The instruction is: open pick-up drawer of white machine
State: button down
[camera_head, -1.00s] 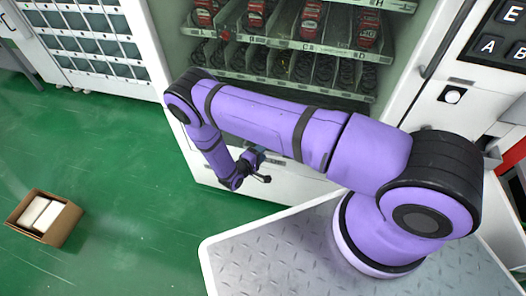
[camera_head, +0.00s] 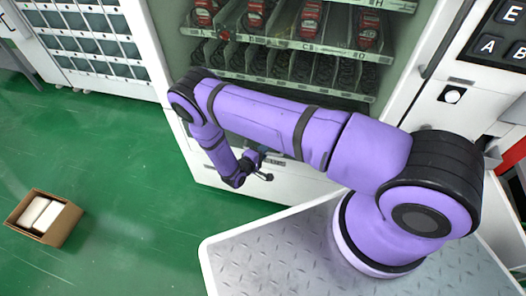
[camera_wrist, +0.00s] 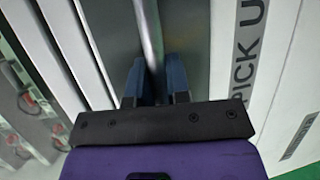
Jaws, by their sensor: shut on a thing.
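The white machine (camera_head: 285,180) stands in front of me, with its glass front above and a white lower panel. In the wrist view, the pick-up drawer (camera_wrist: 190,45) shows as a grey panel beside a white strip lettered "PICK U". A thin metal bar handle (camera_wrist: 150,35) runs along the drawer. My gripper (camera_wrist: 155,80) is shut on this handle, with its blue-grey fingers on either side of it. In the head view my gripper (camera_head: 262,168) is low against the machine front, and my arm hides part of the drawer area.
Shelves of red items (camera_head: 310,20) and black coils fill the machine's window. An open cardboard box (camera_head: 62,226) with white contents lies on the green floor at left. Another white cabinet (camera_head: 85,45) stands at back left. The floor between is clear.

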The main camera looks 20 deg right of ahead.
jog(key=s+a, duration=0.7)
jog(key=s, duration=0.3)
jog(key=s+a, duration=0.8)
jog(key=s, duration=0.2)
jog(key=shift+s, duration=0.25)
jog(key=c, duration=1.1)
grip_release()
jog(key=v, duration=1)
jog(key=shift+s+a, duration=0.15)
jog(key=shift+a, duration=0.15)
jog(key=shift+r, duration=0.1)
